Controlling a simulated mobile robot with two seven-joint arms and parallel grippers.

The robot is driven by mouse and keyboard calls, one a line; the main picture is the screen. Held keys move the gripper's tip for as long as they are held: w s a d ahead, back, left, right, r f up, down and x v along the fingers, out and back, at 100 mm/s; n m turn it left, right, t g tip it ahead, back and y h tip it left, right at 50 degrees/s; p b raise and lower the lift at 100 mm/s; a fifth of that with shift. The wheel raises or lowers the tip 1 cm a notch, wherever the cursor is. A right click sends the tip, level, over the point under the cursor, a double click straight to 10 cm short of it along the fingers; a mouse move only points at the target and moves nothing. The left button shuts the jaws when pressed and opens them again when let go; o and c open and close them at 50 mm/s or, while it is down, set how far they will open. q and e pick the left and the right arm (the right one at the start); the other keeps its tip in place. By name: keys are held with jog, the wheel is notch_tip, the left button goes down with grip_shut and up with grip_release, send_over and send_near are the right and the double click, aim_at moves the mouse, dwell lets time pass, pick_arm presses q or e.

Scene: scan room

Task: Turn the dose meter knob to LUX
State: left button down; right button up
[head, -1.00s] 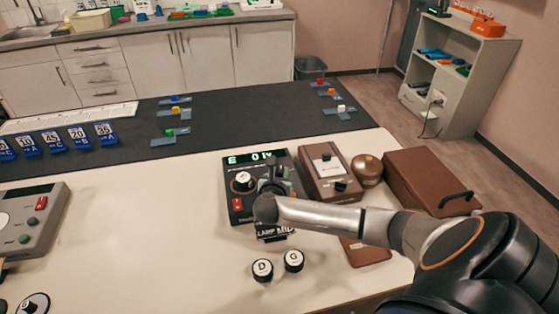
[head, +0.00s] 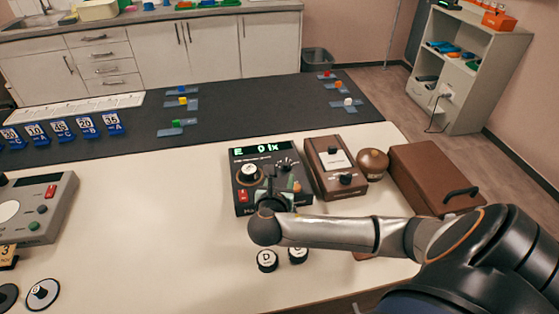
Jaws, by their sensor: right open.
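The dose meter (head: 243,199) is a dark box on the pale table in the head view. Its green display (head: 264,148) seems to read "E 0 lx". A black-and-white knob (head: 250,173) sits at its left, with a red switch (head: 243,196) below it. A smaller dark knob (head: 286,163) is at the upper right. My right gripper (head: 274,187) is open over the lower middle of the meter, and its wrist hides the meter's lower edge. I cannot tell whether the fingers touch the meter. My left gripper is out of view.
A brown box with a dark knob (head: 323,170), a brown round object (head: 372,164) and a brown case (head: 425,172) stand right of the meter. Round weights marked D (head: 267,261) and C (head: 298,256) lie in front.

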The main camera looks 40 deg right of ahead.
jog(key=shift+v, duration=1.2)
